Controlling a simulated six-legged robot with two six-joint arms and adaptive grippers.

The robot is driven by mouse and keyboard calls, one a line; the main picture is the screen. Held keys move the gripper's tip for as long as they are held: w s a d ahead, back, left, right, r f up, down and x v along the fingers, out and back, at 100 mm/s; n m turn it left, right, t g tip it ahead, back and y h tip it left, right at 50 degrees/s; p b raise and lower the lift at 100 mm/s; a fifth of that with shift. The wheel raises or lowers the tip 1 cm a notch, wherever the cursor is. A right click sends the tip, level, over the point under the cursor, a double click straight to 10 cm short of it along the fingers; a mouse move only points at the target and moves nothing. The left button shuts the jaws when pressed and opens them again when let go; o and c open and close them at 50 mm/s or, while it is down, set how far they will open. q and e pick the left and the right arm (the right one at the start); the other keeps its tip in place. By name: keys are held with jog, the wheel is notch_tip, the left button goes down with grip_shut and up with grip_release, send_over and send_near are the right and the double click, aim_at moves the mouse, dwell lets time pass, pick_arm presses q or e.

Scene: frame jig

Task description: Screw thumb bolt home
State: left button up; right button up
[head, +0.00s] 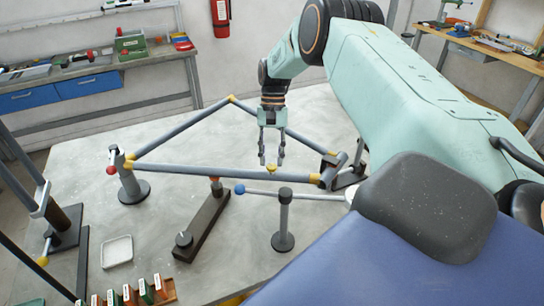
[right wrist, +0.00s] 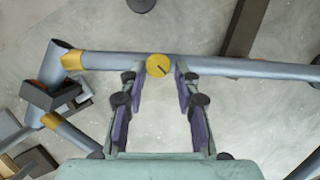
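The yellow thumb bolt (head: 271,169) sits at the near grey tube of a triangular frame (head: 190,168). In the right wrist view the bolt's round head (right wrist: 158,66), with a dark line on it, shows at the tube (right wrist: 220,66). My right gripper (head: 272,160) points down above the bolt. Its fingers are apart, one on either side of the bolt head in the right wrist view (right wrist: 159,82). A gap shows between each finger and the head, so it holds nothing. How deep the bolt sits is hidden. My left gripper is not in view.
Posts (head: 131,185) and a corner clamp (head: 330,168) support the frame on the grey table. A dark bar (head: 203,226) and a round-based stand (head: 284,225) with a blue-ended rod are nearby. A white tray (head: 117,251) and a rack of small blocks (head: 144,291) lie front left.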

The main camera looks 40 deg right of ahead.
jog(key=o, duration=0.3)
jog(key=shift+s+f, duration=0.15)
jog(key=shift+f, duration=0.05)
jog(key=shift+r, duration=0.1)
jog(key=v, duration=1.1)
jog(key=shift+r, duration=0.35)
